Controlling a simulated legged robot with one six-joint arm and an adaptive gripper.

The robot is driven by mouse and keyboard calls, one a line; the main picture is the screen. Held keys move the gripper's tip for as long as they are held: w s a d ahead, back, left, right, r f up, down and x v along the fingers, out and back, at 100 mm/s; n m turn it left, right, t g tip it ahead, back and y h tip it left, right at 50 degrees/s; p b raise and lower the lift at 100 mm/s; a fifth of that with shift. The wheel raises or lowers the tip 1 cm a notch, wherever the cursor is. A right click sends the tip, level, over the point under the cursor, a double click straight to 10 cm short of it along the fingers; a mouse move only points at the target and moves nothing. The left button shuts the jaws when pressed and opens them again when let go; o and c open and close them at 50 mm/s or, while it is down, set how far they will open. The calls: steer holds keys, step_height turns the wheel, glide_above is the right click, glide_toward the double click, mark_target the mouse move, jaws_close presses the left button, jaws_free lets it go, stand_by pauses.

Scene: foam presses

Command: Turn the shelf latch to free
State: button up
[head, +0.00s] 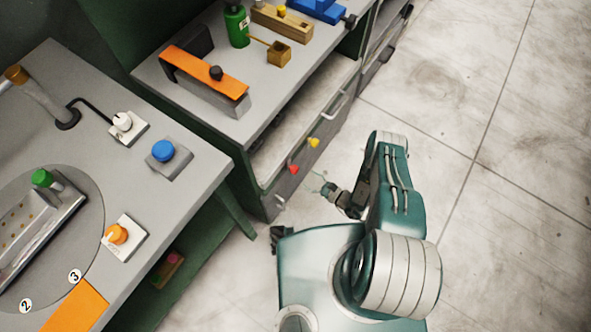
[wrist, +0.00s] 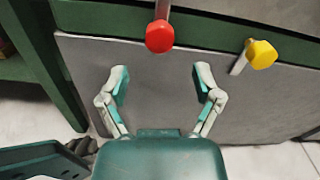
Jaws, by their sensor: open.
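Two small levers stick out from the front of the cabinet below the bench, one with a red knob (head: 293,168) and one with a yellow knob (head: 313,142). The frames do not label either as the shelf latch. In the wrist view the red knob (wrist: 160,38) is just beyond my fingertips, near the middle between them. The yellow knob (wrist: 262,54) is farther right, on a tilted stem. My gripper (wrist: 161,84) is open and empty, with the grey panel behind it. In the head view my gripper (head: 327,185) is small, right of the red knob.
A bar handle (head: 335,108) is on the cabinet front above the yellow knob. The bench top (head: 215,118) carries an orange-topped press (head: 205,72) and a green bottle (head: 236,25). A control table (head: 205,180) stands left. The floor (head: 455,100) at right is clear.

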mark_target(297, 172)
steer(key=x, duration=0.7)
steer(key=shift+s, duration=0.1)
steer(key=c, duration=1.1)
